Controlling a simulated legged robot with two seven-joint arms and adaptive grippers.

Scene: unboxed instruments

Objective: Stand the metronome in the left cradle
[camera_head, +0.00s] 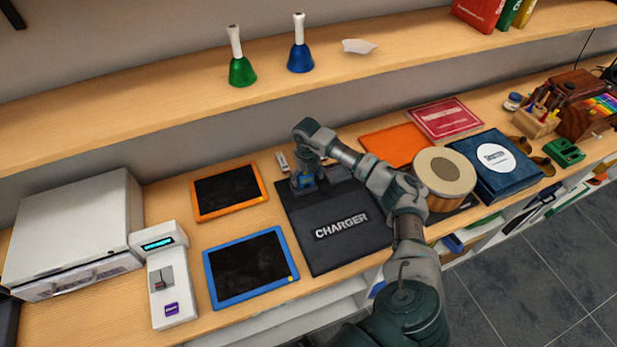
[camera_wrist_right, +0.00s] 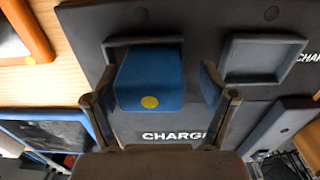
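The metronome is a blue block with a yellow dot (camera_wrist_right: 150,80). It stands within the rim of the left cradle (camera_wrist_right: 112,50) in the right wrist view; whether its base is fully seated is hidden. In the head view the blue metronome (camera_head: 303,182) shows partly under my right gripper (camera_head: 307,167). In the wrist view my right gripper (camera_wrist_right: 158,98) is open around it, with a clear gap at the right finger and the left finger close to its side. The right cradle (camera_wrist_right: 262,80) is empty. My left gripper is not in view.
The cradles sit on a dark charger board (camera_head: 335,255). An orange-framed tablet (camera_head: 228,215) and a blue-framed tablet (camera_head: 250,297) lie to its left. A drum (camera_head: 444,172) stands to its right, beyond my arm. A shelf (camera_head: 150,95) with two handbells runs behind.

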